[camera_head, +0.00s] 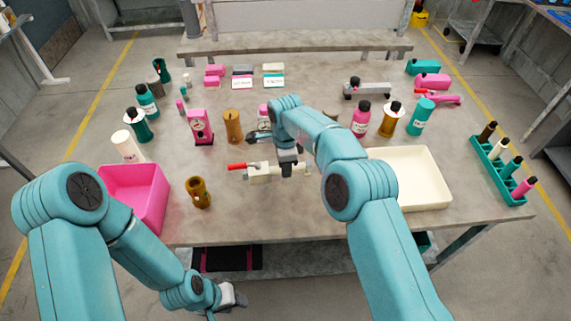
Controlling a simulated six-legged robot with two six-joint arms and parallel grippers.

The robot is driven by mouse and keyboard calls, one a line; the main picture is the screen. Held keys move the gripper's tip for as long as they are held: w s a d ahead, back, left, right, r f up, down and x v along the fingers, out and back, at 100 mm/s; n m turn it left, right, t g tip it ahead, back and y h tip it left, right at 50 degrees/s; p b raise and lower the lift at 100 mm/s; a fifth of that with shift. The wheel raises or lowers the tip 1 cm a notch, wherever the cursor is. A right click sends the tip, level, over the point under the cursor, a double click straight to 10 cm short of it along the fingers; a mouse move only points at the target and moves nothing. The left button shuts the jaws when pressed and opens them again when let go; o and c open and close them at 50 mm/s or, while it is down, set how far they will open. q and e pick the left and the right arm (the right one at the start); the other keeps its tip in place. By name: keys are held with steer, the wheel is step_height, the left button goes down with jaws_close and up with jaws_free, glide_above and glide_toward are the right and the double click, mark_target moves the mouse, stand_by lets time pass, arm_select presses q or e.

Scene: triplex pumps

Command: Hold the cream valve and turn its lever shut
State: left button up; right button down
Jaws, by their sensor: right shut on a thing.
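The cream valve (262,172) lies in the middle of the table, near its front half, with its body running left to right. Its red lever (238,166) points to the left, roughly in line with the body. My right gripper (287,169) points down and is shut on the cream valve, right of the lever; it hides part of the body. My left gripper (236,298) is low in front of the table's front edge, apart from the valve. It is too small and dark to tell whether its fingers are open.
A pink bin (150,212) and a brown cup-like part (199,193) stand left of the valve. A cream tray (428,180) lies to the right, partly behind my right arm. A teal rack (490,170) with bottles stands at the right edge. Several bottles stand farther back.

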arm_select(q)
steer(key=shift+f+b, duration=0.3)
steer(key=shift+f, duration=0.05)
arm_select(e)
steer(key=shift+f, duration=0.4)
arm_select(q)
steer(key=shift+f, duration=0.15)
arm_select(e)
steer(key=shift+f, duration=0.2)
arm_select(q)
steer(key=shift+f+b, duration=0.4)
steer(key=shift+b, duration=0.1)
arm_select(e)
steer(key=shift+f, duration=0.5)
arm_select(q)
steer(key=shift+f, duration=0.15)
arm_select(e)
steer(key=shift+f, duration=0.25)
arm_select(q)
steer(key=shift+f+b, duration=0.25)
steer(key=shift+b, duration=0.2)
arm_select(e)
steer(key=shift+f, duration=0.35)
arm_select(q)
steer(key=shift+f, duration=0.3)
arm_select(e)
steer(key=shift+f, duration=0.4)
